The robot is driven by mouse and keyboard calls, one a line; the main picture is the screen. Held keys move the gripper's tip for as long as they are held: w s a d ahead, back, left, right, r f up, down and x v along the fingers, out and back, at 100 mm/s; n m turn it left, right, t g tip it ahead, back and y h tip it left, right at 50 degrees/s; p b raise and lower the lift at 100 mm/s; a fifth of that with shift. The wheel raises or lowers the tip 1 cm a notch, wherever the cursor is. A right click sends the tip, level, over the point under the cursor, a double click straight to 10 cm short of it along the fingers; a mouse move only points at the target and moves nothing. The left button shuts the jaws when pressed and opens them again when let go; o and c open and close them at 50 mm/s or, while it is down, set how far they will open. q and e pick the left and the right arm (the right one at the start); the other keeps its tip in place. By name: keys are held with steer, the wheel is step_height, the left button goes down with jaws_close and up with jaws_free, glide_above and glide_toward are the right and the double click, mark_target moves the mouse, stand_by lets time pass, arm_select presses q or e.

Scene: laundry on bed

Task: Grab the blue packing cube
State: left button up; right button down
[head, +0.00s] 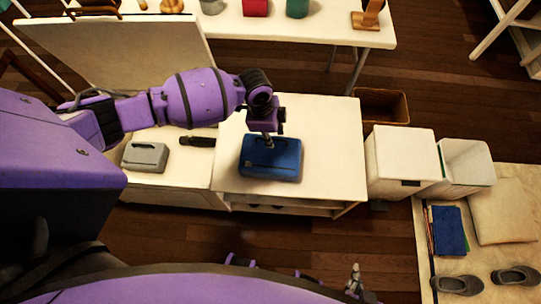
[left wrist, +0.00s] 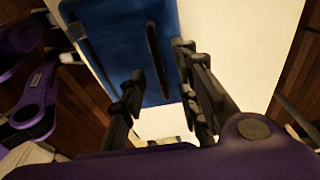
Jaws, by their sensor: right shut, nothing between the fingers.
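The blue packing cube (head: 285,168) lies on the white cabinet top in the head view, with a dark handle strip on its upper face. My left gripper (head: 268,143) points down at the cube's upper part, close over it. In the left wrist view, the blue cube (left wrist: 112,30) fills the upper middle, and the fingers of my left gripper (left wrist: 160,88) are apart, with blue fabric and a dark strip showing between them. Whether the fingers touch it, I cannot tell. My right gripper (head: 355,278) is shut and empty at the bottom of the head view, away from the cube.
A grey case (head: 145,157) and a dark object (head: 197,141) lie left of the cube. The cabinet top (head: 335,130) is bare to the cube's right. White bins (head: 402,155) stand further right. A table (head: 335,32) with several items stands behind.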

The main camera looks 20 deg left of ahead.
arm_select(q)
steer(key=shift+f, duration=0.6)
steer(key=shift+w, duration=0.1)
jaws_close()
steer(key=shift+r, duration=0.15)
